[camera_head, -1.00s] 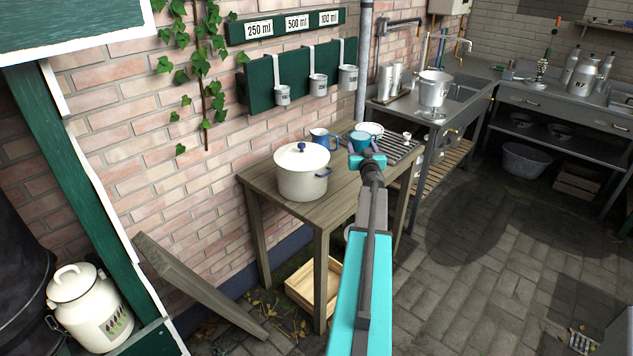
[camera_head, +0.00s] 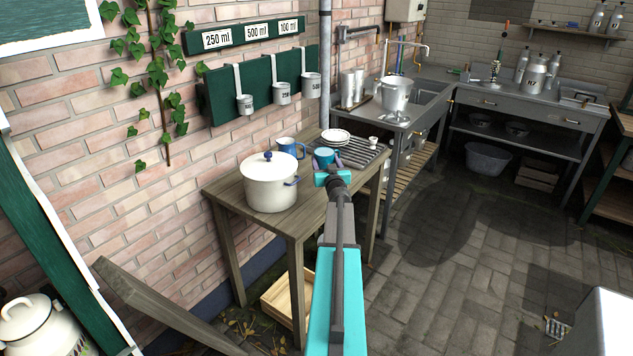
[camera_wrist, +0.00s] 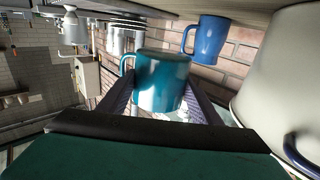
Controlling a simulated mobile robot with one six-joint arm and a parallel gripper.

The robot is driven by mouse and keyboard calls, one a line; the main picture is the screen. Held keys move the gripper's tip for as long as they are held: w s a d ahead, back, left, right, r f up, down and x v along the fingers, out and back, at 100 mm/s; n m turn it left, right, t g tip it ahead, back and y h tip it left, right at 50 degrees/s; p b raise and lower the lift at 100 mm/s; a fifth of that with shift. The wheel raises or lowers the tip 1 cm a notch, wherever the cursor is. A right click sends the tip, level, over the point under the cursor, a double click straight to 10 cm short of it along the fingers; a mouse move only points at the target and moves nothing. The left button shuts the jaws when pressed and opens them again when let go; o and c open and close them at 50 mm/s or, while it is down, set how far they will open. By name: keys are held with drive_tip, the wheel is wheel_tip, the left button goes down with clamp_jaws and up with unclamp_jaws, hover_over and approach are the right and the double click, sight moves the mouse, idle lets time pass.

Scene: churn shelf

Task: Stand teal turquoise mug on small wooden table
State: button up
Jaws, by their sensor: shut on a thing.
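The teal turquoise mug (camera_head: 325,156) is in my gripper (camera_head: 329,165), at the right part of the small wooden table (camera_head: 313,213). In the wrist view the teal mug (camera_wrist: 161,80) sits between the two fingers of my gripper (camera_wrist: 160,100), which are shut on its sides, with its handle toward the left. The wrist picture is rolled over, with the table top (camera_wrist: 250,18) along its upper edge. I cannot tell whether the mug's base touches the table.
A large cream pot (camera_head: 270,185) with a blue-knobbed lid stands left of the mug. A blue mug (camera_head: 289,147) is behind, between them. White plates (camera_head: 336,135) and a small white cup (camera_head: 373,142) are on the slatted rack (camera_head: 358,153) to the right. The table's front strip is bare.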

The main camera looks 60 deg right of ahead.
drive_tip(key=shift+f, duration=1.9)
drive_tip(key=shift+f+b, duration=0.35)
drive_tip(key=shift+f, duration=1.5)
drive_tip(key=shift+f, duration=0.1)
drive_tip(key=o, duration=1.5)
drive_tip(key=shift+f, duration=0.1)
drive_tip(key=shift+r, duration=0.2)
drive_tip(key=shift+b+v, duration=0.7)
drive_tip(key=shift+v, duration=5.35)
